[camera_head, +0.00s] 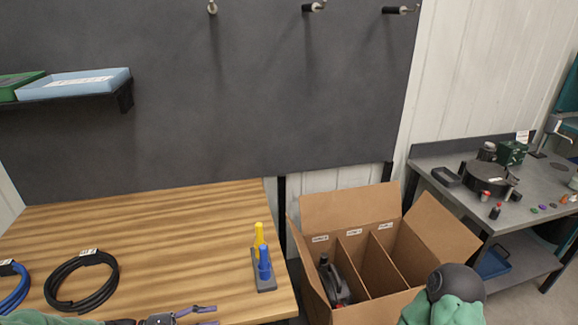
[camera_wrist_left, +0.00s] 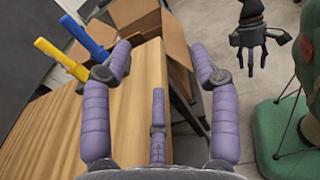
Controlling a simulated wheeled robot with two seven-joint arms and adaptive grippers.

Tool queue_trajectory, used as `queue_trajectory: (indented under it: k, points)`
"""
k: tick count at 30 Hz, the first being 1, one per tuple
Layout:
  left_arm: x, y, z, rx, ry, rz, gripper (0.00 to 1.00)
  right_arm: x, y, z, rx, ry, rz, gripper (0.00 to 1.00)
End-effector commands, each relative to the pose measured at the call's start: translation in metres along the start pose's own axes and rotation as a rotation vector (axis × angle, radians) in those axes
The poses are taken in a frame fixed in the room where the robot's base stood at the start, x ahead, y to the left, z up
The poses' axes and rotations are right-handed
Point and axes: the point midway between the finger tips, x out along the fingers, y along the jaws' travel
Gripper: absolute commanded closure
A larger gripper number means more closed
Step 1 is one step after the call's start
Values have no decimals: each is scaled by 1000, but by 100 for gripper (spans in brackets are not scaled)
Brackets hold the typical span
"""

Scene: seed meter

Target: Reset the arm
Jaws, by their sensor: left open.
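My left gripper (camera_head: 196,314) shows at the bottom edge of the head view, over the front of the wooden table. In the left wrist view its purple fingers (camera_wrist_left: 162,60) are spread wide, with nothing between them. My right gripper (camera_wrist_left: 258,52) hangs at the upper right of the left wrist view, apart from the table. Its fingers look spread and empty. Only a part of my right arm shows at the bottom right of the head view.
A wooden table (camera_head: 180,225) bears black cable (camera_head: 82,284), blue cable (camera_head: 14,290), and a holder (camera_head: 263,284) with yellow (camera_head: 259,234) and blue (camera_head: 265,262) tools. A divided cardboard box (camera_head: 350,208) stands right of it, a dark part (camera_head: 333,284) in its left compartment. A grey workbench (camera_head: 460,200) stands farther right.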

Motion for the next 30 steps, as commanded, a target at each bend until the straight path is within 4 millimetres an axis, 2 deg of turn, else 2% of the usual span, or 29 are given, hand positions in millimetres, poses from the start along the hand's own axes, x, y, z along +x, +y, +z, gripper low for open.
queue_trajectory:
  k: [8, 14, 17, 21, 24, 30]
  points:
    - [24, -24, -55, 17, 160, -97, 40, 0, 0, 1, 0, -1, 0, 40]
    - [42, -56, -116, 81, 344, -227, 40, 0, 0, 1, 0, -1, 0, 40]
    - [48, -80, -156, 157, 465, -334, 40, 0, 0, 1, 0, -1, 0, 40]
    - [50, -112, -215, 338, 638, -514, 40, 0, 0, 1, 0, -1, 0, 40]
    - [49, -128, -250, 504, 733, -638, 40, 0, 0, 1, 0, -1, 0, 40]
    - [56, -141, -300, 900, 837, -844, 40, 0, 0, 1, 0, -1, 0, 40]
